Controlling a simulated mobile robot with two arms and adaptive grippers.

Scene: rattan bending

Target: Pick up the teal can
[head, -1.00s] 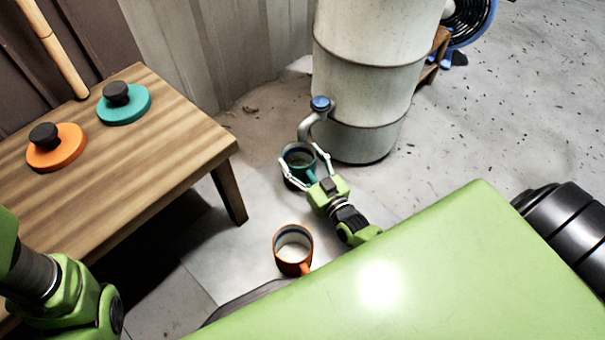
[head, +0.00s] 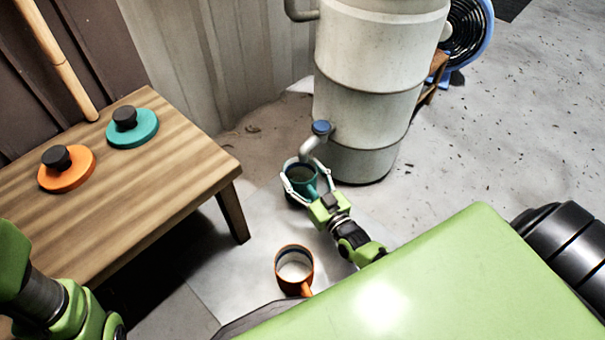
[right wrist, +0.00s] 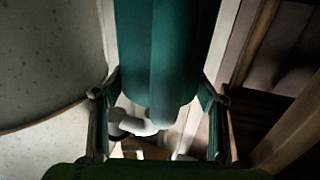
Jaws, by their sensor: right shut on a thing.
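The teal can (head: 301,179), a mug-like vessel with a handle, is below the drum's spout in the head view. My right gripper (head: 306,170) is shut on it, with one finger on each side. In the right wrist view the can's teal wall (right wrist: 160,55) fills the upper middle, between the fingers (right wrist: 158,105). I cannot tell whether the can is clear of the floor. My left gripper is out of view; only part of my left arm shows at the lower left.
An orange can (head: 294,268) stands on the floor nearer to me. A tall pale drum (head: 365,90) with a blue-capped spout (head: 318,133) rises close behind the teal can. A wooden table (head: 130,190) at left holds a teal lid (head: 132,130) and an orange lid (head: 67,170).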

